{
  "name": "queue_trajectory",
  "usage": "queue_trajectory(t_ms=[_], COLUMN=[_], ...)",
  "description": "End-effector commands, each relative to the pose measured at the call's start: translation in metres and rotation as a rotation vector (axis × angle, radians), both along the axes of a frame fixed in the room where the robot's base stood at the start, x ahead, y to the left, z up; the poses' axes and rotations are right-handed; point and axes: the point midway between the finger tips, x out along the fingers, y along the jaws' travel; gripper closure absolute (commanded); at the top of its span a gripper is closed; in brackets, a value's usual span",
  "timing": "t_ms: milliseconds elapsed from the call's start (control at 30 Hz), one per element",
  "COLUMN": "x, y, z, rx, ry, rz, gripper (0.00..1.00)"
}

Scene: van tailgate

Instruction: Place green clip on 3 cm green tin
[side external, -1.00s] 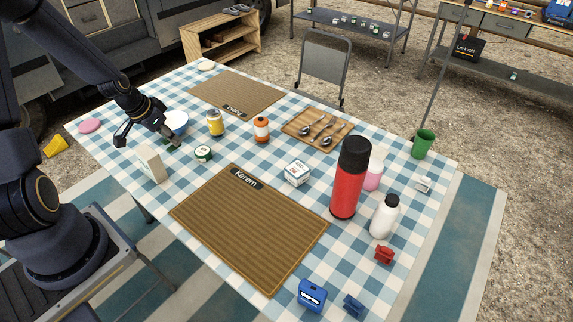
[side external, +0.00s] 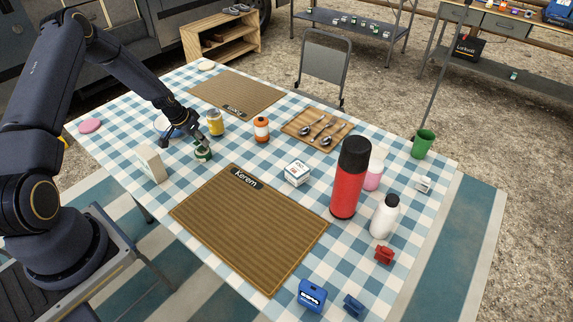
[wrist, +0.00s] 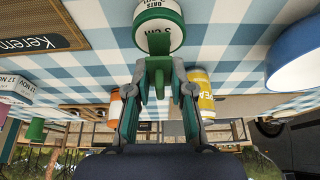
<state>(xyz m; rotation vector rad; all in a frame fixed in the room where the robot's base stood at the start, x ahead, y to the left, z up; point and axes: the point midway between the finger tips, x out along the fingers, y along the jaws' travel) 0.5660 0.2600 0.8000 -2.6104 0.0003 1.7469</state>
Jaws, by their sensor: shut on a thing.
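In the wrist view my gripper (wrist: 159,85) is shut on the green clip (wrist: 158,72), held between the fingertips. The clip's far end meets the tin's edge in the picture; I cannot tell whether they touch. The clip is too small to make out in the side external view.
A yellow tin (side external: 215,122) and an orange-and-white bottle (side external: 261,129) stand close behind my gripper. A blue-and-white bowl (side external: 168,124) is at its left, and a pale carton (side external: 151,163) stands nearer the front. The Kerem mat (side external: 250,230) is bare.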

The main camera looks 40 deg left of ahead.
Motion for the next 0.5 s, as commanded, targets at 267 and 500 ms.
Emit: queue_trajectory(t_ms=[267,500], x=[0.0001,0.0003], y=[-0.0001,0.0000], z=[-0.0061,-0.0089], rx=[0.000,0.001], ry=[-0.001,-0.001], rz=[0.000,0.000], gripper=[0.96,0.72])
